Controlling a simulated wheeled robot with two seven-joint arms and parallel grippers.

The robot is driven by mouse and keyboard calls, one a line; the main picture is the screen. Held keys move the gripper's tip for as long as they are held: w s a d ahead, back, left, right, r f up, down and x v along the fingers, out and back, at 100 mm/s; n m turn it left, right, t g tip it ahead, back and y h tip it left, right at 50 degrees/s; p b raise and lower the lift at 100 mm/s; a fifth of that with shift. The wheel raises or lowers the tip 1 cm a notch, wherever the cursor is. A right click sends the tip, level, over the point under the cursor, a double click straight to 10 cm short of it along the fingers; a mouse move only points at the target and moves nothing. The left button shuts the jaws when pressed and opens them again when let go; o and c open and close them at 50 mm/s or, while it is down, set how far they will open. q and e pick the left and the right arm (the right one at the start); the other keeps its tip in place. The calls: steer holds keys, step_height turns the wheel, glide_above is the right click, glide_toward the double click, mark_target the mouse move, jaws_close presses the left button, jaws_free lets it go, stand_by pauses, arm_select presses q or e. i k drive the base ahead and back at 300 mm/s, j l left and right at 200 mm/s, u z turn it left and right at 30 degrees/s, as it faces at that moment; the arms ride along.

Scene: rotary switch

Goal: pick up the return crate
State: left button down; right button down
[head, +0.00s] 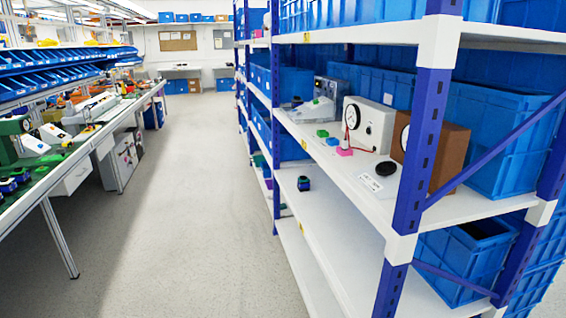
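Several blue plastic crates are in the head view, and I cannot tell which one is the return crate. An open blue crate (462,268) stands on a lower shelf at the right, partly behind the rack's front post. A larger blue crate (500,140) stands on the shelf above it, behind a brown box. More blue crates (350,14) line the top shelf. Neither of my grippers is in view.
A blue and white shelf rack (418,150) fills the right side. Its middle shelf holds a white gauge box (372,125), a brown box (440,150) and small coloured parts. A workbench (85,150) runs along the left. The grey aisle floor (190,190) between them is clear.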

mark_target(266, 171)
steer(key=i+j+u, duration=0.4)
steer(key=i, duration=0.6)
steer(key=i+u, duration=0.35)
steer(key=i, duration=0.65)
steer(key=i+z, duration=0.1)
steer(key=i, duration=0.45)
steer(key=i+j, duration=0.15)
steer(key=i, duration=0.4)
steer(key=i+j+z, duration=0.15)
steer(key=i, duration=0.4)
steer(key=i+j, duration=0.1)
steer(key=i, duration=0.45)
steer(key=i+j+z, duration=0.2)
steer(key=i+z, duration=0.25)
steer(key=i+j+z, duration=0.4)
steer(key=i, duration=0.2)
steer(key=z, duration=0.55)
steer(key=i+j+z, duration=0.2)
steer(key=z, duration=0.15)
steer(key=i+j+z, duration=0.15)
steer(key=j+z, duration=0.25)
steer(key=i+j+z, duration=0.1)
steer(key=j+z, duration=0.25)
steer(key=i+j+z, duration=0.1)
steer(key=j+z, duration=0.15)
steer(key=z, duration=0.15)
